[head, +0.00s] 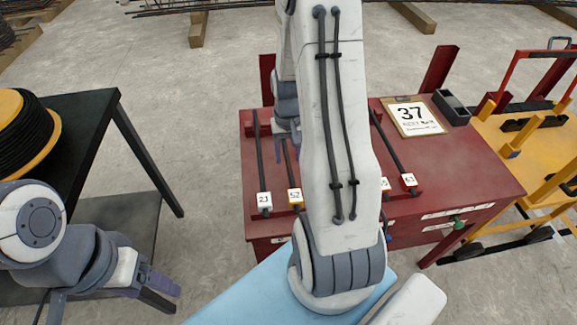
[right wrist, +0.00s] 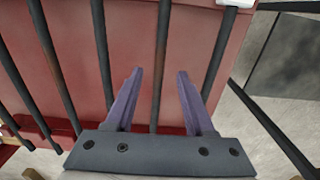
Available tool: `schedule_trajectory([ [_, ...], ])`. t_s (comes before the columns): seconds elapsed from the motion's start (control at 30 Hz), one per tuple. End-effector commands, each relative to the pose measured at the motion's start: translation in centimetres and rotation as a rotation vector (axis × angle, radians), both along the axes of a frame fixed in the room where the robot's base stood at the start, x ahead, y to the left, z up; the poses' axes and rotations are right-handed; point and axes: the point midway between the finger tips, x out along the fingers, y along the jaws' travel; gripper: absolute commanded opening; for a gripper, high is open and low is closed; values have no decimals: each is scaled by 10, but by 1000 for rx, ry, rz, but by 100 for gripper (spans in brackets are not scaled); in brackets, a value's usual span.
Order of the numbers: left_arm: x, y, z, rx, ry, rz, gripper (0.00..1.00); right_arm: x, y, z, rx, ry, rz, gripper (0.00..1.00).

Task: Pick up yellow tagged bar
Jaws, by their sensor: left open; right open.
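A dark bar (head: 288,165) lies on the red table with a yellow-edged tag reading 52 (head: 294,197) at its near end. The far part of this bar is hidden by my right arm. My right gripper (right wrist: 157,72) is open, with a dark bar (right wrist: 162,45) running between its purple fingers. I cannot tell from the right wrist view which tag that bar carries. My right gripper is largely hidden behind my arm in the head view. My left gripper (head: 165,285) is off to the left of the red table, with nothing visible in it.
Other tagged bars lie alongside, including one tagged 21 (head: 260,155) and one with a red tag (head: 393,142). A sign reading 37 (head: 413,116) and a dark tray (head: 451,107) sit at the right. A yellow cart (head: 540,150) stands beyond; a black table (head: 82,125) is left.

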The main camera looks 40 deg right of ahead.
Motion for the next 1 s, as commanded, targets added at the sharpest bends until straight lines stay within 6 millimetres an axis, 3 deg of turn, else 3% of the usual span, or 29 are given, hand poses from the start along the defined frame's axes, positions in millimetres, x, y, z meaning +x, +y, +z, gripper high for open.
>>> schedule_trajectory([
  [0.2, 0, 0, -1, 0, 0, 0, 70, -2, 0, -29, 2, 3, 0, 54],
  [0.47, 0, 0, -1, 0, 0, 0, 70, -2, 0, -32, 1, 1, 0, 54],
  [0.5, 0, 0, -1, 0, 0, 0, 70, -2, 0, -32, 1, 1, 0, 46],
  [0.6, 0, 0, -1, 0, 0, 0, 70, -2, 0, -32, 1, 1, 0, 8],
  [0.63, 0, 0, -1, 0, 0, 0, 70, -2, 0, -32, 1, 1, 0, 0],
  [1.0, 0, 0, -1, 0, 0, 0, 70, -2, -1, -31, 0, 0, 0, 0],
])
